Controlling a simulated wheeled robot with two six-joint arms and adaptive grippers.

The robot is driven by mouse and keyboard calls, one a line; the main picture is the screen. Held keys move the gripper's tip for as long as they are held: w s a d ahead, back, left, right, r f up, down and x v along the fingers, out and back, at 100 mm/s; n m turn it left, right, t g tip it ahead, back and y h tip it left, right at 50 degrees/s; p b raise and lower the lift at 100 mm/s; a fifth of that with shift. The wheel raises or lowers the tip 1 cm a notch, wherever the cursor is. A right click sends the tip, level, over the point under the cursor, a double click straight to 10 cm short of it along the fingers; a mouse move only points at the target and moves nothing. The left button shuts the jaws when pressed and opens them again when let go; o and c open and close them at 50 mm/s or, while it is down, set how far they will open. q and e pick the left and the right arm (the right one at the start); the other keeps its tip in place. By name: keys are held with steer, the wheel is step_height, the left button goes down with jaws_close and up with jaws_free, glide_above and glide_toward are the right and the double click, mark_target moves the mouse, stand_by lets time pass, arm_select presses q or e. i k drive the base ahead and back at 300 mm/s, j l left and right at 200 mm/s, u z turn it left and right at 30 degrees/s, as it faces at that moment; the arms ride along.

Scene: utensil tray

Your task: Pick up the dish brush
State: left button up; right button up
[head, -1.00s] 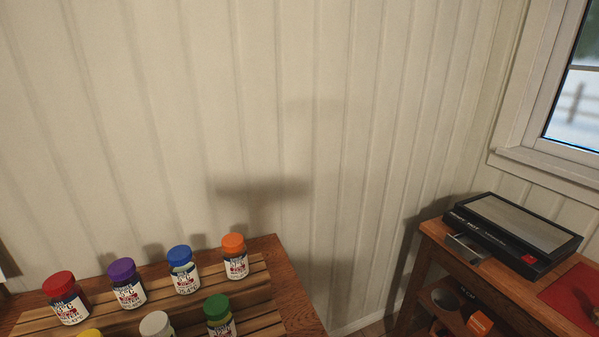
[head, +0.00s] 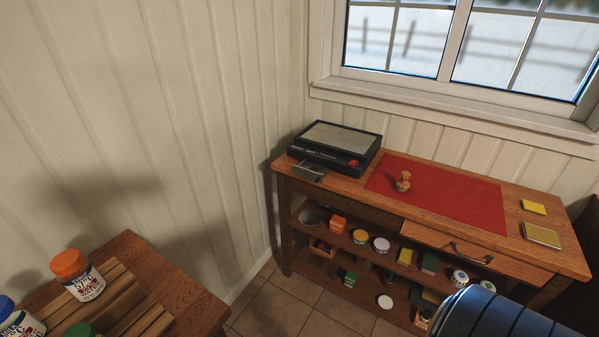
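I see no dish brush in the head view. Neither of my grippers is in view. A wooden workbench (head: 545,200) stands under the window, with a red mat (head: 455,200) on its top. A small wooden knob-shaped object (head: 404,181) stands upright on the mat. A black case with a grey top (head: 340,138) sits at the left end of the bench. Contents of the lower shelves are small and partly in shadow.
A wooden table (head: 195,300) with a slatted rack and paint jars, one with an orange lid (head: 72,263), is at lower left. Tiled floor (head: 270,305) shows between table and bench. A dark blue rounded object (head: 485,315) fills the lower right corner.

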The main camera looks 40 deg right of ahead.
mark_target(402, 185)
steer(key=z, duration=1.95)
